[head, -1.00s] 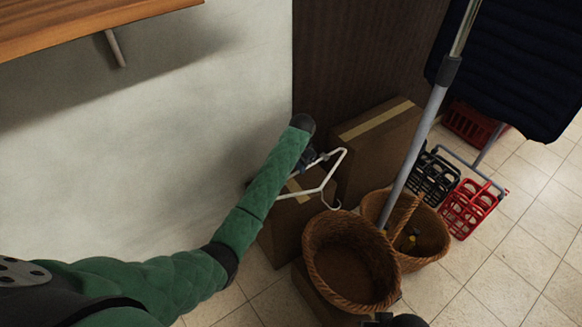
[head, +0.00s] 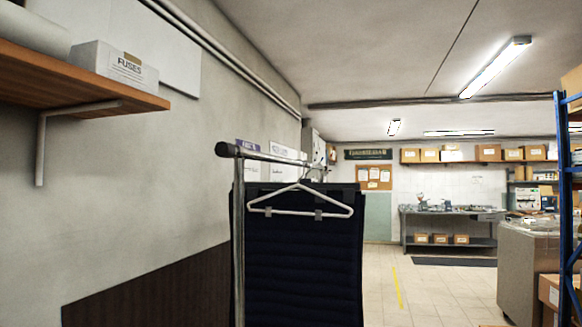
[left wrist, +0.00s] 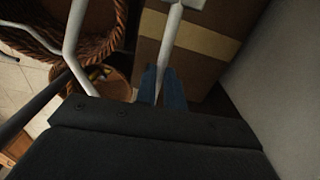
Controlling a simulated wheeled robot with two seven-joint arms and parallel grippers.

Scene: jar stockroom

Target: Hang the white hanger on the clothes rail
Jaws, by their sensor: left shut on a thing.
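In the left wrist view my left gripper (left wrist: 161,82) has its blue fingers shut on a bar of a white hanger (left wrist: 170,35). Another white bar of it runs at the upper left, and its hook cannot be made out. In the head view the clothes rail (head: 275,158) is a grey metal bar with a dark end cap, on an upright post. A white hanger (head: 300,211) shows below the rail in front of a dark quilted cloth (head: 300,265), with no gripper at it. Neither gripper shows in the head view.
In the left wrist view wicker baskets (left wrist: 112,87) and a taped cardboard box (left wrist: 198,50) lie below the gripper. In the head view a wooden shelf (head: 70,75) with a fuses box (head: 115,68) juts from the left wall.

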